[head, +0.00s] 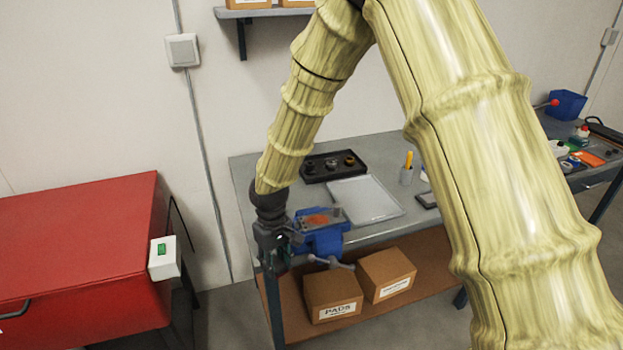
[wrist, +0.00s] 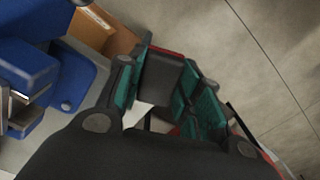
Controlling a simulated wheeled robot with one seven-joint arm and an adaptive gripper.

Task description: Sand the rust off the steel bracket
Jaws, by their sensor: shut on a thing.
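The steel bracket (head: 336,213) is a grey plate with an orange-brown rust patch (head: 317,219). It sits at the blue vise (head: 322,240) on the bench's front left corner. My gripper (head: 276,264) is just left of the vise, pointing down beyond the bench edge and apart from the bracket. In the wrist view my gripper (wrist: 160,90) has teal finger pads shut on a dark block (wrist: 160,72) with a reddish edge. The vise also shows at the left of the wrist view (wrist: 60,80). The bracket cannot be made out there.
The grey workbench (head: 250,172) holds a black parts tray (head: 322,176), a pale flat sheet (head: 365,200) and a pen cup (head: 406,176). Two cardboard boxes (head: 330,292) stand on the lower shelf. A red cabinet (head: 75,245) stands left; floor shows between it and the bench.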

